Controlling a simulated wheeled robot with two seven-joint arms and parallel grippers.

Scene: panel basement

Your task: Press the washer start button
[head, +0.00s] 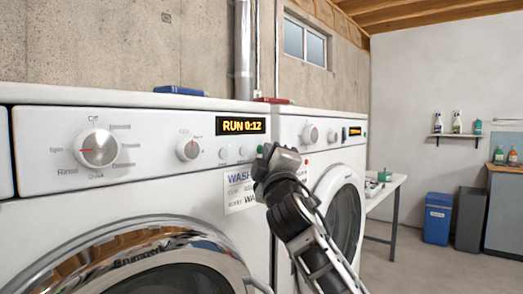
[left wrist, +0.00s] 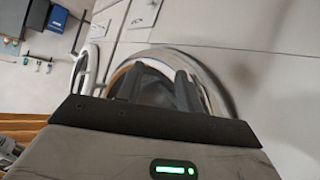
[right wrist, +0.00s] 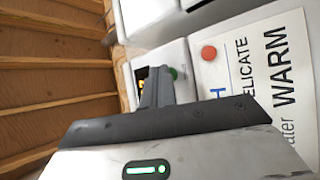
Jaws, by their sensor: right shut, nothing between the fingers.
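The white washer (head: 60,140) fills the left of the head view, its display (head: 243,126) lit with "RUN 0:12". A green button (head: 260,149) shows at the right end of its panel, beside my right gripper (head: 262,168). In the right wrist view the green button (right wrist: 173,73) is at the tips of my shut, empty right fingers (right wrist: 157,88); I cannot tell whether they touch.
A second white machine (head: 318,118) stands to the right. The label sheet (head: 238,190) is under the panel. A table (head: 385,190), blue bin (head: 437,218) and dark bin (head: 470,220) are farther right, with open floor in front.

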